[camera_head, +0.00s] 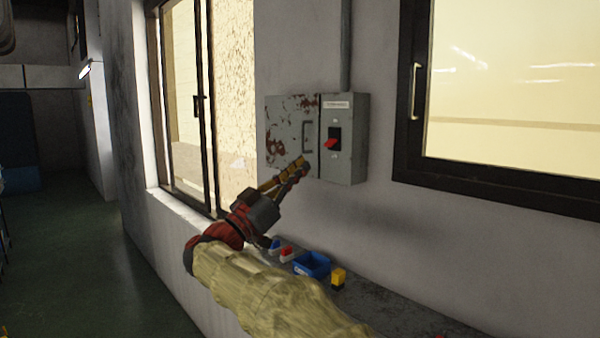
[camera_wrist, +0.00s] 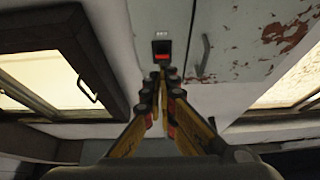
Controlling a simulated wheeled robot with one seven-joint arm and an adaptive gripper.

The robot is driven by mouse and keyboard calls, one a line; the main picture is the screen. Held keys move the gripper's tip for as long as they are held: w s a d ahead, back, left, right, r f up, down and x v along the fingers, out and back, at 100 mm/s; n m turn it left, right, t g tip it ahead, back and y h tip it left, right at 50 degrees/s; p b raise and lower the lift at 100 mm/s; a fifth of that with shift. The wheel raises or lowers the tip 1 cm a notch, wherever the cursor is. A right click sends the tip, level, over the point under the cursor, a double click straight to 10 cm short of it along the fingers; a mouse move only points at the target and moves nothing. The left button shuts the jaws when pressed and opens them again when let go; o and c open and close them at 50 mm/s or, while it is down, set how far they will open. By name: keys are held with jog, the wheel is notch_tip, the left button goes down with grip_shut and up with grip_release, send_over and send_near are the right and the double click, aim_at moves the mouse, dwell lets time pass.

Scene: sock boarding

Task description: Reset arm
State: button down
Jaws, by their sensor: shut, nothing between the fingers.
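My gripper (camera_head: 299,168) is raised in front of a grey metal electrical box (camera_head: 287,113) on the wall, with its fingers pointing up and to the right. In the wrist view the fingertips (camera_wrist: 166,76) are together, with nothing seen between them. The box has rust patches, a handle and a black switch with a red lever (camera_head: 332,143). In the wrist view the red lever (camera_wrist: 161,56) shows just beyond the fingertips. I cannot tell whether the fingers touch the box.
Below the box is a grey worktop (camera_head: 385,310) with a blue bin (camera_head: 312,264), a yellow and black item (camera_head: 338,278) and small red and blue items (camera_head: 286,252). Windows flank the box: one at left (camera_head: 183,100), one at right (camera_head: 500,90). Open floor (camera_head: 90,270) lies at left.

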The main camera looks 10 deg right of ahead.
notch_tip(320, 180, down, 15)
jog(key=w+d+n+g+y, duration=0.1)
jog(key=n+y, duration=0.2)
jog(key=n, duration=0.2)
jog(key=w+d+n+y, duration=0.1)
jog(key=w+n+y, duration=0.1)
jog(key=n, duration=0.3)
jog(key=s+d+f+n+g+y, duration=0.2)
jog(key=s+f+g, duration=0.1)
jog(key=s+f, duration=0.3)
jog(key=s+d+f+n+g+y, duration=0.2)
jog(key=s+f+y, duration=0.1)
jog(key=f, duration=0.5)
jog(key=s+f+g+y+p, duration=0.15)
jog(key=s+f+y, duration=0.3)
jog(key=s, duration=0.65)
jog(key=s+f+g+y+p, duration=0.1)
jog(key=s+f+g+y, duration=0.3)
jog(key=s, duration=0.8)
jog(key=s+d+r+m+t+p, duration=0.1)
jog(key=s, duration=0.4)
jog(key=s+d+r+m+t+p, duration=0.1)
jog(key=s+r+m+t, duration=0.1)
jog(key=s, duration=0.3)
jog(key=shift+d+y, duration=0.35)
jog(key=shift+y, duration=0.1)
